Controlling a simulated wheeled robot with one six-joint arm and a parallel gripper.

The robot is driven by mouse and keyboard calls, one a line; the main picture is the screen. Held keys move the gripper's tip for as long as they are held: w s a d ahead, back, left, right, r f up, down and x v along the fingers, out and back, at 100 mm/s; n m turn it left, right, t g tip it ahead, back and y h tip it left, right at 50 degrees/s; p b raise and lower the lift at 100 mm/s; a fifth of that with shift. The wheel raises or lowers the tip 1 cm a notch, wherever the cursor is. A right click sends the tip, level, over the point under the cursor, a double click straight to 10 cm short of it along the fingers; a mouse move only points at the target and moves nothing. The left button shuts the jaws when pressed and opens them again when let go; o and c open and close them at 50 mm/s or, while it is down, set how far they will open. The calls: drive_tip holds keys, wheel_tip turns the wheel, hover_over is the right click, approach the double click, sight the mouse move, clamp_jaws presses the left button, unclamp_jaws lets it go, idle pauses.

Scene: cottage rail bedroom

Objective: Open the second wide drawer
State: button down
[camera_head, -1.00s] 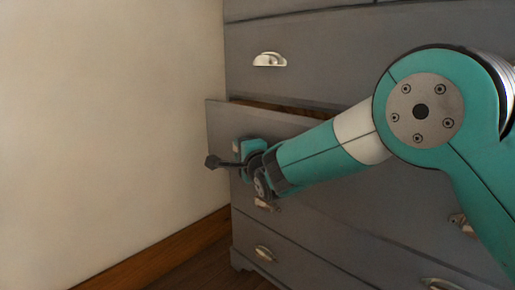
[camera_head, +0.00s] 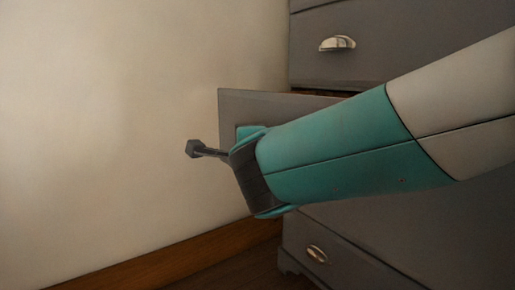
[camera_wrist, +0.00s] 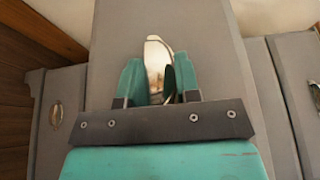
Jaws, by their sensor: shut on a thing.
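The grey wide drawer (camera_head: 235,108) stands pulled out from the dresser, its front panel jutting left of the cabinet in the head view. In the wrist view its grey front (camera_wrist: 207,45) fills the middle. Its shiny metal cup handle (camera_wrist: 154,52) is between the two teal fingers of my gripper (camera_wrist: 158,80), which is shut on it.
A shut drawer with a cup handle (camera_head: 337,43) is above, and a lower drawer with a handle (camera_head: 317,254) is below. The cream wall (camera_head: 110,120) with its wooden baseboard (camera_head: 170,265) is at the left. Dark wooden floor shows at the bottom.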

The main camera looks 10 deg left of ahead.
drive_tip(key=shift+s+a+f, duration=0.1)
drive_tip(key=shift+f, duration=0.45)
drive_tip(key=c, duration=1)
unclamp_jaws()
drive_tip(key=shift+o, duration=0.2)
drive_tip(key=shift+r, duration=0.15)
drive_tip(key=shift+r, duration=0.15)
drive_tip(key=p+v, duration=0.1)
drive_tip(key=v, duration=1.6)
drive_tip(key=shift+s, duration=0.3)
